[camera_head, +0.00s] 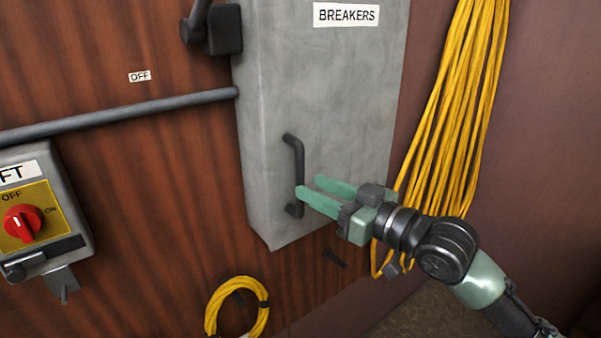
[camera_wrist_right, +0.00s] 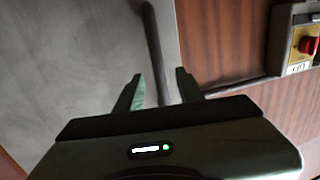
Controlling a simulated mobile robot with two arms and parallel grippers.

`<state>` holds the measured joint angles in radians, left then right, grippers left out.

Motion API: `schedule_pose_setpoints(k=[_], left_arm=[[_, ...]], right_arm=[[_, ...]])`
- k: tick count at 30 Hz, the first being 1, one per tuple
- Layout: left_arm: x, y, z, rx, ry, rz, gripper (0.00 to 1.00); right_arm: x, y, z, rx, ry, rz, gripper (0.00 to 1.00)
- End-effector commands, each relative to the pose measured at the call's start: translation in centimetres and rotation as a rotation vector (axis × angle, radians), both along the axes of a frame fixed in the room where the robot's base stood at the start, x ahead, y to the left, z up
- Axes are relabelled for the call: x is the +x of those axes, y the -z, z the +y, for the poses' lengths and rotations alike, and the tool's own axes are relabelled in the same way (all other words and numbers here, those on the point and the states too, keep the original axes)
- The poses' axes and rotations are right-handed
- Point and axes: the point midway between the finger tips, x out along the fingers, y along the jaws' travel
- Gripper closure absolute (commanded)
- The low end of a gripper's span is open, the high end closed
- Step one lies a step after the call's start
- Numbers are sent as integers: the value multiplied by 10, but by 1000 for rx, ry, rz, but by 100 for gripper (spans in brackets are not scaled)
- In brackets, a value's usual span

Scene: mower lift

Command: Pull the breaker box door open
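The breaker box (camera_head: 335,90) is a grey metal box on the wall with a "BREAKERS" label, and its door looks shut. A dark bar handle (camera_head: 298,165) stands upright low on the left of the door front. My right gripper (camera_head: 308,186) is open at the handle's lower part. In the right wrist view the handle (camera_wrist_right: 154,45) runs down between the two spread fingertips (camera_wrist_right: 160,82). Neither finger clearly presses on it, and I cannot tell how deep it sits between them. My left gripper is not in view.
A yellow cable bundle (camera_head: 455,110) hangs right of the box, close behind my right wrist. A yellow coil (camera_head: 238,305) hangs below. A switch box with a red knob (camera_head: 22,222) and a grey pipe (camera_head: 120,113) are on the left. A dark lever (camera_head: 197,22) is at the box's upper left.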

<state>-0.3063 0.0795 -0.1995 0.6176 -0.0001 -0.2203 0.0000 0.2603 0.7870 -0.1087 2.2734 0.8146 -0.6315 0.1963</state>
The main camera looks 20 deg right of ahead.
Motion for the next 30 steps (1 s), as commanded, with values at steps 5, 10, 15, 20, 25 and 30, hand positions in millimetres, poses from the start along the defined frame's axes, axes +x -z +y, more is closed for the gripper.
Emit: schedule_pose_setpoints(k=[5,10,15,20,25,30], left_arm=[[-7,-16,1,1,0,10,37],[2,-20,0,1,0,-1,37],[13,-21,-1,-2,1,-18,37],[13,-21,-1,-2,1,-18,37],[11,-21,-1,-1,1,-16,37],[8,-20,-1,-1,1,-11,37]], right_arm=[[24,-4,14,3,1,1,62],[36,-2,22,2,0,-1,62],[38,0,23,-1,1,-1,62],[38,0,22,-1,1,-1,70],[38,0,22,-1,1,-1,100],[38,0,22,-1,1,-1,100]])
